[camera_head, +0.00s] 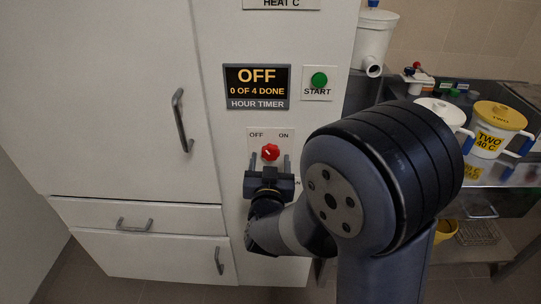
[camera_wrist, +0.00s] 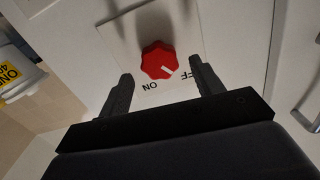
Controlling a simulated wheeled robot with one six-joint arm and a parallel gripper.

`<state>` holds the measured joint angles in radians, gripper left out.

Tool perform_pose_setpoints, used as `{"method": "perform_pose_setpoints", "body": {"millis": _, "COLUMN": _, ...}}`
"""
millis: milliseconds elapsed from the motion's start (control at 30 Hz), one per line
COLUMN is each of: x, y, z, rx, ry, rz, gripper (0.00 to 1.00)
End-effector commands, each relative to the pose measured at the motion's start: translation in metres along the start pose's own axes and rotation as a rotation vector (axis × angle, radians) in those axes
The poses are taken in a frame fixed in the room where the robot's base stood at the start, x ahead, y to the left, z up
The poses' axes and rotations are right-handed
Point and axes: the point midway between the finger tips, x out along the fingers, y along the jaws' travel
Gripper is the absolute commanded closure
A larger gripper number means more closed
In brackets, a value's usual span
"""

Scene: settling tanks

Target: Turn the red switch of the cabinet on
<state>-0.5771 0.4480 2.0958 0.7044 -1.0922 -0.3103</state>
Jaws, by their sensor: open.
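The red switch (camera_head: 270,152) is a round ridged knob on a white plate (camera_head: 255,147) of the cabinet front (camera_head: 228,190). The plate is marked OFF on the left and ON on the right. In the wrist view, the white mark on the red switch (camera_wrist: 158,60) points toward the partly hidden OFF label. My gripper (camera_head: 268,166) is open just below the knob in the head view. In the wrist view, the fingers of my gripper (camera_wrist: 161,72) stand apart on either side of the knob, with nothing between their pads that I can see. I cannot tell whether they touch the panel.
A display (camera_head: 257,87) above reads OFF, 0 OF 4 DONE, HOUR TIMER. A green START button (camera_head: 319,80) is beside it. A door handle (camera_head: 182,120) sticks out left of the switch. A steel bench (camera_head: 400,88) with yellow-lidded container TWO (camera_head: 497,118) stands right.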

Motion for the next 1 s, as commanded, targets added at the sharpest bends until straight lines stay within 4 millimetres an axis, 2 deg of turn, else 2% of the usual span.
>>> {"method": "perform_pose_setpoints", "body": {"millis": 200, "x": 0.020, "y": 0.000, "z": 0.000, "rx": 0.000, "ry": 0.000, "rz": 0.000, "gripper": 0.37}}
{"method": "perform_pose_setpoints", "body": {"millis": 500, "x": 0.023, "y": 0.000, "z": 0.000, "rx": 0.000, "ry": 0.000, "rz": -0.001, "gripper": 0.37}}
{"method": "perform_pose_setpoints", "body": {"millis": 1000, "x": 0.022, "y": 0.000, "z": 0.000, "rx": 0.000, "ry": 0.000, "rz": -0.001, "gripper": 0.78}}
